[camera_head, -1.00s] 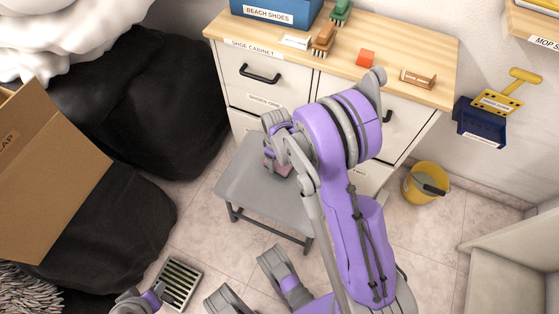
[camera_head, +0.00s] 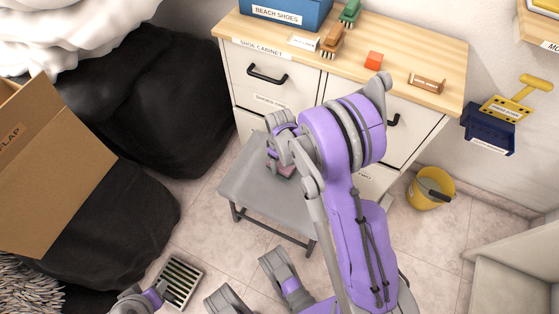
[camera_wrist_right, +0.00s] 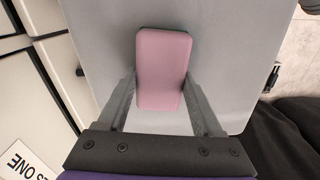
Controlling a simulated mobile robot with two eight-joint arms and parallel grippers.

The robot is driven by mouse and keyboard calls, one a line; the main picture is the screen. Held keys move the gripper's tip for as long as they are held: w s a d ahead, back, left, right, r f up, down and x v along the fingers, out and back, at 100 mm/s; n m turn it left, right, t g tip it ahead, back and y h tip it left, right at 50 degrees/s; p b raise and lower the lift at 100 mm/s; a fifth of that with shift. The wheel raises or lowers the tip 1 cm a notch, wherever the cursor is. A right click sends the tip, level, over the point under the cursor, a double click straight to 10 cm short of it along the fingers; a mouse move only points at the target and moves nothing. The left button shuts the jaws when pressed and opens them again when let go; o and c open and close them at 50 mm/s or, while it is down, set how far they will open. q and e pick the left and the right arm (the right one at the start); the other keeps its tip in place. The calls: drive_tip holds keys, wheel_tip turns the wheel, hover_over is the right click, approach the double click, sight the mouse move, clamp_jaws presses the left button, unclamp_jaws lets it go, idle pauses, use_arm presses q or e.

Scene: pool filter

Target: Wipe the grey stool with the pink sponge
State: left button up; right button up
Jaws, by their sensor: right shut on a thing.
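The grey stool (camera_head: 262,198) stands on the tiled floor in front of the cabinet, and its seat (camera_wrist_right: 230,60) fills much of the right wrist view. The pink sponge (camera_wrist_right: 163,68) is between the fingers of my right gripper (camera_wrist_right: 163,100), which is shut on it. In the head view a small part of the sponge (camera_head: 284,170) shows at the seat, below my right wrist, and my arm hides the rest. The sponge is at the seat surface; whether it presses on it I cannot tell.
The shoe cabinet (camera_head: 270,92) stands right behind the stool, with brushes and a blue box (camera_head: 285,10) on top. A yellow bucket (camera_head: 430,188) is at the right. A cardboard box (camera_head: 50,170) and black bags (camera_head: 160,95) are at the left.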

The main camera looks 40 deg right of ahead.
drive_tip(key=shift+f, duration=0.4)
drive_tip(key=shift+s, duration=0.1)
drive_tip(key=shift+s+d+r, duration=0.1)
drive_tip(key=shift+s+d, duration=0.1)
drive_tip(key=shift+s, duration=0.3)
drive_tip(key=shift+s+d+r, duration=0.1)
drive_tip(key=shift+s+d, duration=0.1)
drive_tip(key=shift+s, duration=0.3)
drive_tip(key=shift+w+a+f+b, duration=0.1)
drive_tip(key=shift+w+a+b, duration=0.15)
drive_tip(key=shift+w, duration=0.3)
drive_tip(key=shift+w+a+f+b, duration=0.1)
drive_tip(key=shift+w+a+b, duration=0.15)
drive_tip(key=shift+w, duration=0.25)
drive_tip(key=shift+s+d, duration=0.25)
drive_tip(key=shift+s, duration=0.3)
drive_tip(key=shift+s+d, duration=0.2)
drive_tip(key=shift+s, duration=0.35)
drive_tip(key=shift+w+a+r, duration=0.1)
drive_tip(key=shift+w+a, duration=0.1)
drive_tip(key=shift+w, duration=0.4)
drive_tip(key=shift+w+a, duration=0.2)
drive_tip(key=shift+w, duration=0.35)
